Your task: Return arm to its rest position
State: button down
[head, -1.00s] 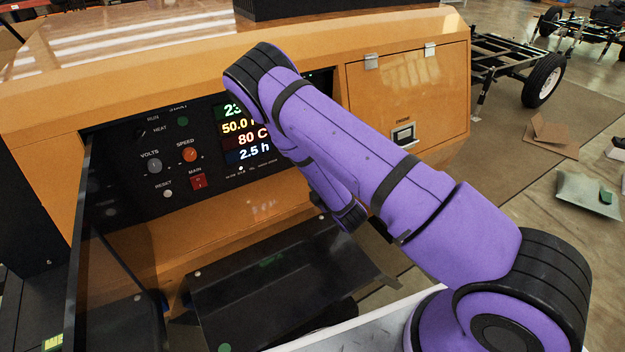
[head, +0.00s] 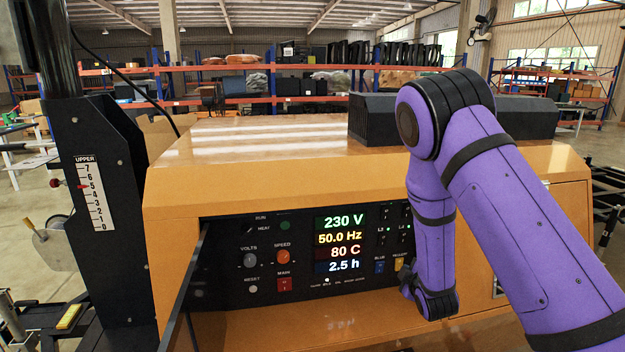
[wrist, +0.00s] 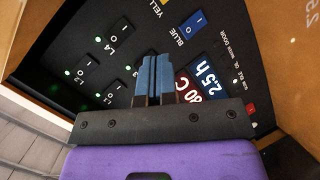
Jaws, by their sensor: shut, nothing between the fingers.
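My purple arm reaches in from the right in the head view and bends down in front of the control panel (head: 235,262). The panel is black, set in an orange generator housing (head: 170,205), with a lit display (head: 340,244) reading 230 V, 50.0 Hz, 80 C and 2.5 h. My gripper (wrist: 153,62) shows in the wrist view with its blue-grey fingers together and empty. It points at the panel near the display and the blue switch (wrist: 190,26). In the head view the fingertips are hidden or too small to make out.
An open dark panel door (head: 186,285) stands at the panel's left. A black mast with a number scale (head: 92,192) rises at the far left. A dark box (head: 375,118) sits on the housing top. Shelving (head: 285,98) is far behind.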

jog(key=s+d+r+m+g, duration=0.15)
jog(key=s+r+m, duration=0.35)
jog(key=r, duration=0.7)
jog(key=s+d+r+m+g, duration=0.1)
jog(key=s+r+m+g, duration=0.2)
jog(key=s+r, duration=0.55)
jog(key=s+r+m+g, duration=0.1)
jog(key=s+r, duration=0.3)
jog(key=s, duration=0.4)
jog(key=s+r+m+g, duration=0.2)
jog(key=s+r, duration=0.2)
jog(key=s, duration=0.5)
jog(key=s+d+r+m+g, duration=0.1)
jog(key=s+r+m, duration=0.1)
jog(key=s+r, duration=0.3)
jog(key=s, duration=0.3)
jog(key=shift+s, duration=0.3)
jog(key=shift+w+g, duration=0.15)
jog(key=shift+g, duration=0.1)
dwell(1.1)
